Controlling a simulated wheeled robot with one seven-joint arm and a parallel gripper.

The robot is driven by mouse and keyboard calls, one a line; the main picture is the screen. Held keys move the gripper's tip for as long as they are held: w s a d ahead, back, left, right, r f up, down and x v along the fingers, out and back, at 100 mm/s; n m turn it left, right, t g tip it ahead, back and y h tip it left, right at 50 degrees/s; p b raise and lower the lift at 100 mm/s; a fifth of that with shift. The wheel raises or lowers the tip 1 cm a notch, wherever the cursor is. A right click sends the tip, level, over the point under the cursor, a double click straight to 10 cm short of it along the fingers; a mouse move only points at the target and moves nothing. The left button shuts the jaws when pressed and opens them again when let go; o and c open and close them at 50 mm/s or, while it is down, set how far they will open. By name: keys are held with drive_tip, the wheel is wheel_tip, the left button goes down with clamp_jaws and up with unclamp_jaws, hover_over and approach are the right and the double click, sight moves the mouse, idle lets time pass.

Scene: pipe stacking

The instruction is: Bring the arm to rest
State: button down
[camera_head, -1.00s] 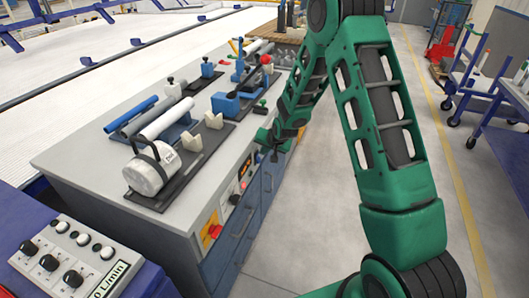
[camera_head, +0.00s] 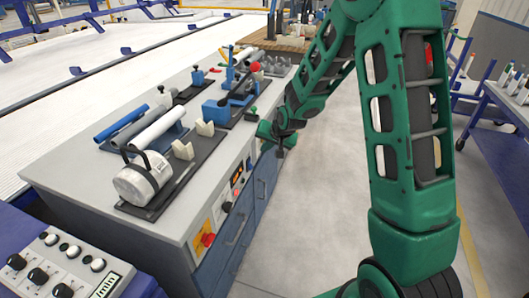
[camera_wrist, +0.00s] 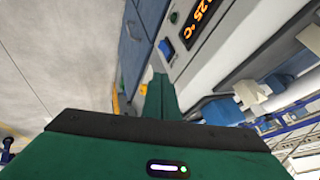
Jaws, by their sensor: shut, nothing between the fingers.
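My green arm fills the right of the head view and bends down to my gripper (camera_head: 277,136), which hangs beside the front edge of the grey workbench (camera_head: 225,150). The fingers also show in the wrist view (camera_wrist: 158,97), shut with nothing between them. In the wrist view they lie in front of the bench's front panel, near an orange temperature display (camera_wrist: 200,18). On the bench, a blue pipe (camera_head: 121,123) and a white pipe (camera_head: 158,129) lie on a holder, with a grey pipe (camera_head: 138,128) between them.
A white cylinder with a black handle (camera_head: 144,178) and pale V-blocks (camera_head: 183,150) stand on the bench. A blue clamp device (camera_head: 217,108) is farther back. A control panel (camera_head: 62,262) is at lower left and a blue cart (camera_head: 505,105) at right. The floor between is clear.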

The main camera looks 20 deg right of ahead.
drive_tip(key=shift+s+r, duration=0.1)
drive_tip(key=shift+r, duration=0.15)
idle(0.3)
